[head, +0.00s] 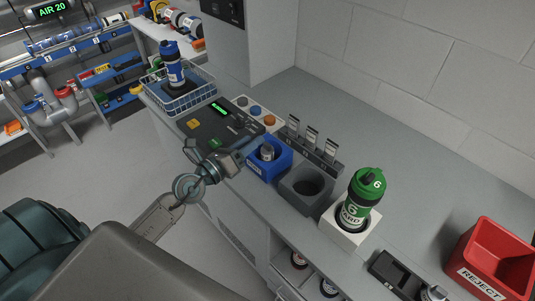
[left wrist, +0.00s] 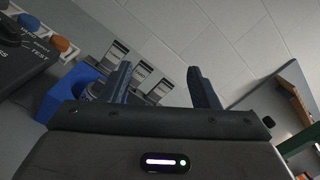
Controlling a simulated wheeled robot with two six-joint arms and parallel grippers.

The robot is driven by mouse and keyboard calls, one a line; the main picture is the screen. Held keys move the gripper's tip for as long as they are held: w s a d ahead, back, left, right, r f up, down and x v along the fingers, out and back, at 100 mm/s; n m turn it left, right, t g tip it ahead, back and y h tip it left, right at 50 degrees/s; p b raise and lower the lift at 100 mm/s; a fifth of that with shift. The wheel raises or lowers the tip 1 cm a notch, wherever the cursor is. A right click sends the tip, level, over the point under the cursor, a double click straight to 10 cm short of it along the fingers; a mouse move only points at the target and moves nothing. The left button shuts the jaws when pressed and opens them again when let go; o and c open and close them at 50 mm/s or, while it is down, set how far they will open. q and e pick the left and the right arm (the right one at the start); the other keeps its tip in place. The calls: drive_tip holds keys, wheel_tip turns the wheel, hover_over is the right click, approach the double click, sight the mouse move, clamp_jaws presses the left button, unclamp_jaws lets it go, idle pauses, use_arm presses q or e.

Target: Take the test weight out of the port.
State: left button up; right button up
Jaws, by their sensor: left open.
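A short silver-grey cylinder, apparently the test weight (head: 267,152), sits upright in a blue block (head: 282,164) on the grey counter. My left gripper (head: 236,160) is open and empty, just left of the blue block in the head view. In the left wrist view its two dark fingers (left wrist: 160,70) stand wide apart with nothing between them. The blue block (left wrist: 62,92) shows there at the left, partly behind the left finger, which hides most of the weight. My right gripper is not in view.
A grey block with an empty round hole (head: 307,186) stands right of the blue block. A green-capped canister (head: 364,200) stands in a white holder beyond it. Cards (head: 311,138) stand behind. A control panel (head: 218,127), wire basket (head: 187,98) and red reject bin (head: 495,252) flank these.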

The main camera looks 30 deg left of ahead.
sight(266, 147)
use_arm(q)
drive_tip(key=w+f+m+g, duration=0.1)
drive_tip(key=w+f+m, duration=0.1)
drive_tip(key=w+a+f+m+g+y, duration=0.1)
drive_tip(key=f+m+g, duration=0.1)
drive_tip(key=f+m, duration=0.1)
drive_tip(key=w+a+f+m+g+p, duration=0.1)
drive_tip(key=w+f+m+g, duration=0.1)
drive_tip(key=f, duration=0.1)
drive_tip(key=shift+w+a+f+y, duration=0.1)
drive_tip(key=shift+w+y, duration=0.25)
drive_tip(key=shift+y, duration=0.05)
drive_tip(key=shift+w+d+f, duration=0.2)
drive_tip(key=shift+w+f, duration=0.05)
drive_tip(key=shift+w, duration=0.25)
drive_tip(key=shift+w+d+f+p, duration=0.2)
drive_tip(key=shift+w+d+p, duration=0.1)
drive_tip(key=shift+w+p, duration=0.2)
drive_tip(key=x, duration=0.1)
drive_tip(key=p+x, duration=0.1)
drive_tip(key=x, duration=0.1)
drive_tip(key=shift+d+f, duration=0.25)
drive_tip(key=shift+d, duration=0.05)
drive_tip(key=shift+w+f, duration=0.25)
drive_tip(key=shift+w, duration=0.05)
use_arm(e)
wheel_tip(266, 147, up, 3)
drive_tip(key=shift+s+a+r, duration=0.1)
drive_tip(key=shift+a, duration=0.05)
